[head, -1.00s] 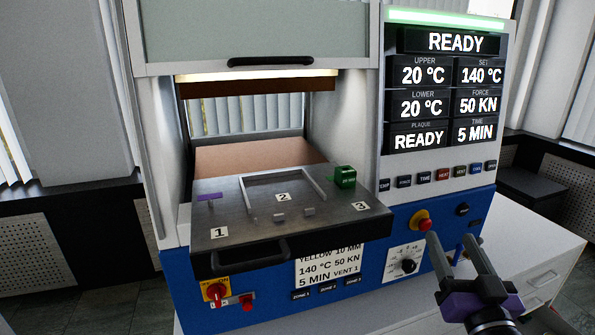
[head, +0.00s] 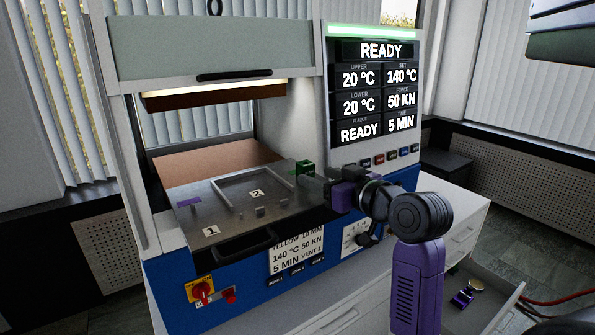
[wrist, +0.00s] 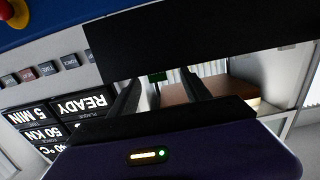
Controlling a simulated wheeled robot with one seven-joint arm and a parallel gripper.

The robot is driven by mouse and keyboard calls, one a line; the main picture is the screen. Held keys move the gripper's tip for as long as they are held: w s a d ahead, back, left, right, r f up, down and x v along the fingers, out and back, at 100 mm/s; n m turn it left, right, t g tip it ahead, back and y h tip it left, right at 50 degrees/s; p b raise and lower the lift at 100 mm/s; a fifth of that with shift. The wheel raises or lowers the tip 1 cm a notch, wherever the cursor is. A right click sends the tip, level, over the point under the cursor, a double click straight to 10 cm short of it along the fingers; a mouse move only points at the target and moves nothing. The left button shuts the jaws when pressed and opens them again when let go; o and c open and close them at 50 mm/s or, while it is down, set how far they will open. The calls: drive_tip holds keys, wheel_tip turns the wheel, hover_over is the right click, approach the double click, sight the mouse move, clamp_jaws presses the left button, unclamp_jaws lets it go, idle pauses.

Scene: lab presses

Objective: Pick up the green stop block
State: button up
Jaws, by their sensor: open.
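The green stop block (head: 304,168) stands at the right rear of the press's metal tray (head: 222,222), partly hidden behind my gripper's end in the head view. It also shows in the wrist view (wrist: 157,77) as a small dark green piece beyond and between my two fingers. My gripper (head: 317,178) is at the tray's right side, close to the block, with its fingers pointing towards the tray. The fingers are apart and hold nothing. In the head view I cannot tell the exact gap between fingers and block.
A purple piece (head: 189,202) lies at the tray's left, and a small grey stop (head: 260,211) sits near the middle. The tray's black handle (head: 245,246) juts out in front. The raised press guard (head: 190,48) is above. An open drawer (head: 480,300) is at lower right.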

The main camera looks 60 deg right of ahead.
sight(309, 168)
drive_tip(key=x, duration=0.2)
drive_tip(key=p+x, duration=0.1)
drive_tip(key=x, duration=0.1)
drive_tip(key=r+p+x, duration=0.1)
drive_tip(key=x, duration=0.1)
drive_tip(key=shift+d, duration=0.35)
drive_tip(key=shift+w+d+f, duration=0.1)
drive_tip(key=shift+w+d, duration=0.15)
drive_tip(key=shift+w, duration=0.05)
clamp_jaws()
